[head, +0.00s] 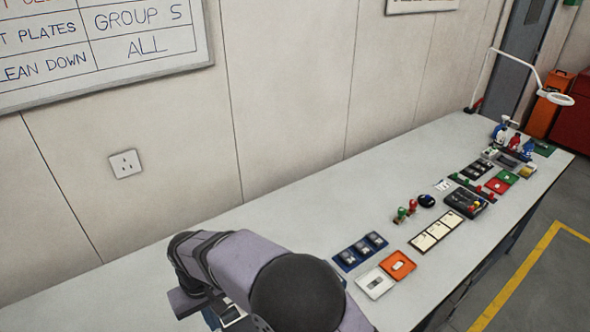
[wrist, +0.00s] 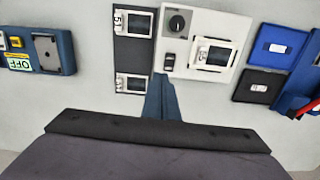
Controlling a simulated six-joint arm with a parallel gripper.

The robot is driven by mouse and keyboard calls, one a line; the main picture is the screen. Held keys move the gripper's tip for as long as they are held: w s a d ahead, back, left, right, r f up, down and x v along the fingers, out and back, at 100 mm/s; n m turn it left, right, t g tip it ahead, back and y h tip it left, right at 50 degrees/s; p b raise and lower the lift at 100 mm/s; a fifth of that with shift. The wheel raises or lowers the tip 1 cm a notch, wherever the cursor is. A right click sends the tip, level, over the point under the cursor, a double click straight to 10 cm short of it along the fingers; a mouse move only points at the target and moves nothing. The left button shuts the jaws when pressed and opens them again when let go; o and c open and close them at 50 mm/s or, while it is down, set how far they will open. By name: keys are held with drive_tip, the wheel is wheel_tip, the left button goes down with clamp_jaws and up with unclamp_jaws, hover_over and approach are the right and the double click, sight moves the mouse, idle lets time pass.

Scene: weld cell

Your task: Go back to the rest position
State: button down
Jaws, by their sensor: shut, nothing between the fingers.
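My gripper (wrist: 160,80) shows in the wrist view as narrow blue-grey fingers that reach up from a dark bar. The fingers are together and hold nothing. Their tips appear just below a white panel (wrist: 184,65) with a black dial and a small display; I cannot tell the height between them. In the head view my arm fills the lower middle, bent over the near part of the bench (head: 300,215). I cannot make out the fingertips there.
In the wrist view a dark panel with displays (wrist: 133,56), a blue box (wrist: 45,51) and blue and black trays (wrist: 271,48) surround the tips. The bench's wall side is mostly bare.

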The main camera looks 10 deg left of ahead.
drive_tip(key=w+d+r+m, duration=0.2)
drive_tip(key=w+d, duration=0.1)
drive_tip(key=d, duration=0.9)
drive_tip(key=w+d+r+m, duration=0.2)
drive_tip(key=w+d, duration=0.1)
drive_tip(key=d, duration=0.8)
drive_tip(key=s+d+m, duration=0.2)
drive_tip(key=s+d, duration=0.3)
drive_tip(key=d, duration=0.4)
drive_tip(key=s+d+m+b, duration=0.1)
drive_tip(key=s+d+m, duration=0.1)
drive_tip(key=s+d, duration=0.4)
drive_tip(key=d, duration=0.3)
drive_tip(key=shift+f+m, duration=0.25)
drive_tip(key=shift+m, duration=0.05)
